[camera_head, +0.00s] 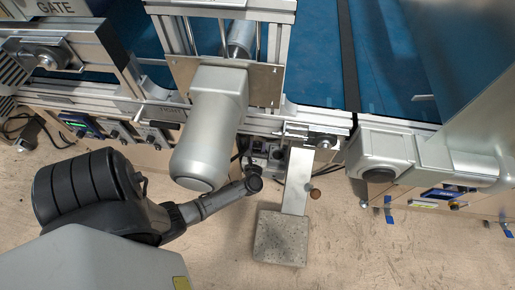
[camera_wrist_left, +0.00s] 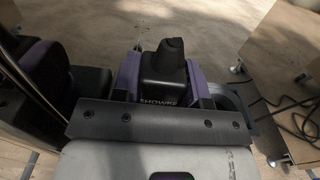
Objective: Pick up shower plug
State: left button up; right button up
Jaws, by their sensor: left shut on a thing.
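The shower plug (camera_wrist_left: 162,90) is black with a tapered top, and pale letters reading "SHOWER" show partly on its front in the left wrist view. My left gripper (camera_wrist_left: 165,78) is shut on it, with one purple-edged finger on each side of its body. In the head view my left arm comes in from the lower left, and its slim grey end (camera_head: 214,202) reaches below the machine's front edge. I cannot make out the plug clearly there. My right gripper is not in view.
A large grey motor housing (camera_head: 210,125) overhangs my left arm's end. A post on a stone-like foot (camera_head: 281,238) stands to its right. Control boxes (camera_head: 150,133) line the machine front. Cables (camera_wrist_left: 290,115) hang by a cabinet at right in the wrist view. Open floor lies below.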

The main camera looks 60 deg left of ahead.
pick_arm(q)
jog(key=shift+r+p, duration=0.4)
jog(key=shift+r, duration=0.1)
notch_tip(320, 180, up, 4)
jog(key=shift+f+p, duration=0.25)
jog(key=shift+p, duration=0.95)
jog(key=s+d+r+p, duration=0.4)
jog(key=d+r, duration=0.2)
jog(key=d, duration=0.3)
jog(key=b, duration=0.7)
send_near(257, 142)
jog(key=shift+w+a+f, duration=0.1)
jog(key=shift+w+a, duration=0.15)
jog(key=shift+w, duration=0.65)
jog(key=shift+w+a, duration=0.25)
jog(key=shift+w, duration=0.65)
jog(key=shift+f, duration=0.1)
